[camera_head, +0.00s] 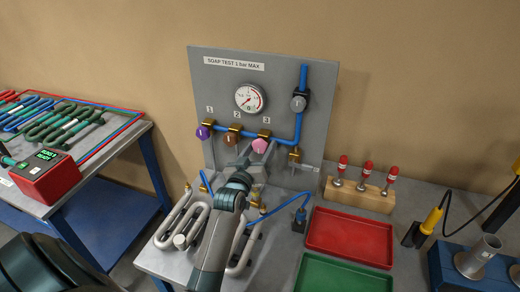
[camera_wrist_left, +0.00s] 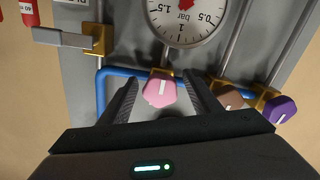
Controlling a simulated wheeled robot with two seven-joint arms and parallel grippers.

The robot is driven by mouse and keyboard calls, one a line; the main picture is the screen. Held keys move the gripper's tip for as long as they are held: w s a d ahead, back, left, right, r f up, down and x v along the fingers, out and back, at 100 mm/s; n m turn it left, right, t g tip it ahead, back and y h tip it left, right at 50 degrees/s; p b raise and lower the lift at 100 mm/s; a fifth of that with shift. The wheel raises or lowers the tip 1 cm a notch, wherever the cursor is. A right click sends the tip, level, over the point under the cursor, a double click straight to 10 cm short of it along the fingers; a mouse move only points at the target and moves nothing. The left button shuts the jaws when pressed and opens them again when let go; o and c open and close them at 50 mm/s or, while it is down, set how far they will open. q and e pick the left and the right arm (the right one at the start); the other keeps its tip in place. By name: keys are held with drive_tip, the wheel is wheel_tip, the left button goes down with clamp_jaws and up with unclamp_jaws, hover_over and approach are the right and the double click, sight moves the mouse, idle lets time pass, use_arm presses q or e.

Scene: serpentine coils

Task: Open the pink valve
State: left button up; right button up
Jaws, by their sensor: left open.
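The pink valve (camera_head: 260,145) is a faceted knob under the label 3 on the grey upright panel, right of the brown valve (camera_head: 231,139) and purple valve (camera_head: 203,131). In the left wrist view, which is upside down, the pink valve (camera_wrist_left: 161,92) bears a white line and sits on a brass fitting. My left gripper (camera_head: 257,160) is in front of the panel at the pink valve. In the wrist view, the open fingers of the left gripper (camera_wrist_left: 160,84) appear on either side of the pink knob, with a gap on each side. My right gripper is out of view.
Metal coils (camera_head: 179,226) lie below. A red tray (camera_head: 350,236), green tray (camera_head: 343,275) and wooden block (camera_head: 358,196) with red-topped tools stand to the right.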

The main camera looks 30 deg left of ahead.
use_arm(q)
drive_tip(key=shift+s, duration=0.1)
drive_tip(key=shift+s+d, duration=0.15)
drive_tip(key=shift+s, duration=0.3)
drive_tip(key=b+v, duration=0.5)
drive_tip(key=v, duration=1.1)
drive_tip(key=shift+b, duration=0.4)
drive_tip(key=shift+s+d, duration=0.15)
